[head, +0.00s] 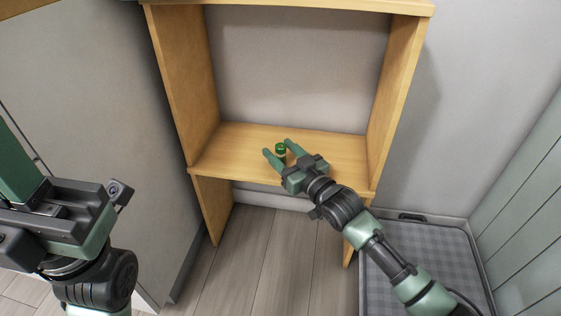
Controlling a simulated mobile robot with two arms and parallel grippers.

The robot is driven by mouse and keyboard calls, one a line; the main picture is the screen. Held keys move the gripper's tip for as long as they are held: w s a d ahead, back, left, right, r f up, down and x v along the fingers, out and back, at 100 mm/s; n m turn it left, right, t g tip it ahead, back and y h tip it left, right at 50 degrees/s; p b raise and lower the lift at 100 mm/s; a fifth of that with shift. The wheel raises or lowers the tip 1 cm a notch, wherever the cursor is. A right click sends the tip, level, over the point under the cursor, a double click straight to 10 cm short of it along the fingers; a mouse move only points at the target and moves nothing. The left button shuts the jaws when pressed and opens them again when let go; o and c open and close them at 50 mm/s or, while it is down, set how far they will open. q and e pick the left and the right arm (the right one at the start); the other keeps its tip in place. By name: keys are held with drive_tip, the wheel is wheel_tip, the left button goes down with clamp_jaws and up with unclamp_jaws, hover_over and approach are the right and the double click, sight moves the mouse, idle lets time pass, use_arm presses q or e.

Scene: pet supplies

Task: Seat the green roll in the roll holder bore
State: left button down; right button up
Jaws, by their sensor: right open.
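A small green roll (281,147) stands upright on the wooden shelf board, with a darker, banded lower part. I cannot tell whether that lower part is the roll itself or a holder below it. My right gripper (277,148) is open, with its green fingers on either side of the roll. I cannot tell whether either finger touches it. The roll holder and its bore cannot be made out. My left gripper (50,212) is at the left edge, far from the shelf. Its fingertips are cut off by the frame.
The wooden shelf unit (230,148) has side panels left and right and an upper board; the rest of its lower board looks clear. A grey checked pet mat (415,240) with a dark rim lies on the floor at right. Walls stand close on both sides.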

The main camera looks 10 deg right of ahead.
clamp_jaws()
drive_tip(key=shift+r, duration=0.1)
